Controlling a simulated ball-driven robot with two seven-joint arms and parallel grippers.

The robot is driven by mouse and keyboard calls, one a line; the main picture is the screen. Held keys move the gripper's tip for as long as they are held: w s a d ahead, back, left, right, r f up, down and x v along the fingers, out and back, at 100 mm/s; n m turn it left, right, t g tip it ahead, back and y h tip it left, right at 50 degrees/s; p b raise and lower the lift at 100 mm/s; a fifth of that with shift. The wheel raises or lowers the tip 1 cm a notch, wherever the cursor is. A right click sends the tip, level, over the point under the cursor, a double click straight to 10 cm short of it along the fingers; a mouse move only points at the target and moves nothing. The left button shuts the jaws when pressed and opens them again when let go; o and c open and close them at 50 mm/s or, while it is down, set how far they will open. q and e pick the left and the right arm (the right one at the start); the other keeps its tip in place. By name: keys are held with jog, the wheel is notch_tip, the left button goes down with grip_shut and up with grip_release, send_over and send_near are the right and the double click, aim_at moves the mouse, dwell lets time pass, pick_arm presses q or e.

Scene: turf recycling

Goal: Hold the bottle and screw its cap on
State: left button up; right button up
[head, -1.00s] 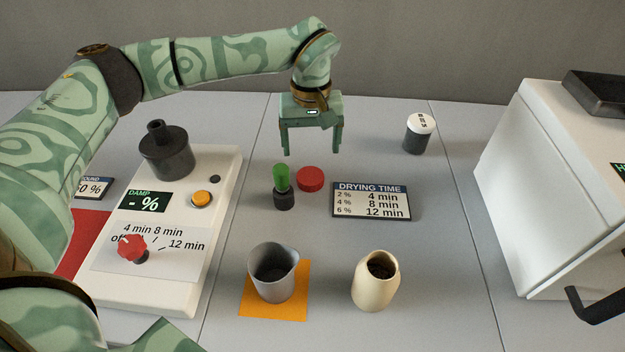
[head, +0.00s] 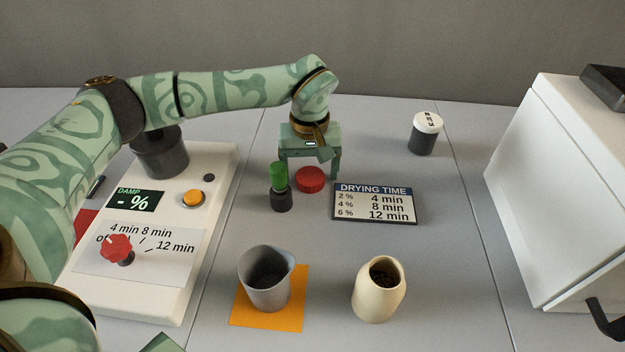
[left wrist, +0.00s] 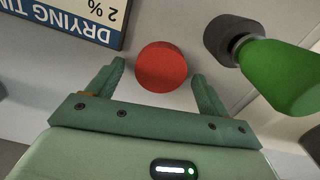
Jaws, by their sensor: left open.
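The red round cap (head: 310,180) lies flat on the grey table. My left gripper (head: 309,176) is open, pointing down just above it. In the left wrist view the cap (left wrist: 161,67) sits between the two spread fingers (left wrist: 159,74), with gaps at both sides, not gripped. The cream bottle (head: 378,292) stands upright and open at the front, with dark material inside its mouth.
A green-handled tool in a dark holder (head: 280,188) stands close left of the cap. The drying time sign (head: 375,217) lies right of it. A grey cup (head: 266,285) stands on an orange mat (head: 262,319). A white-lidded jar (head: 424,140) stands behind. A white machine (head: 560,200) is at right.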

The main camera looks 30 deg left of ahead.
aim_at(310, 173)
dwell(0.3)
pick_arm(q)
jog(key=c, duration=1)
jog(key=shift+c, duration=0.2)
jog(key=shift+r, duration=0.25)
notch_tip(310, 173, up, 4)
jog(key=shift+f+p, duration=0.2)
jog(key=shift+p, duration=1.05)
jog(key=s+d+r+p, duration=0.5)
jog(key=s+d+r, duration=0.2)
jog(key=s, duration=0.5)
jog(key=shift+d+r+p, duration=0.15)
jog(key=shift+r+p, duration=0.25)
jog(key=shift+r, duration=0.55)
pick_arm(e)
jog(key=w+r+t, duration=0.1)
jog(key=w+r, duration=0.2)
jog(key=r, duration=0.4)
jog(key=shift+w, duration=0.25)
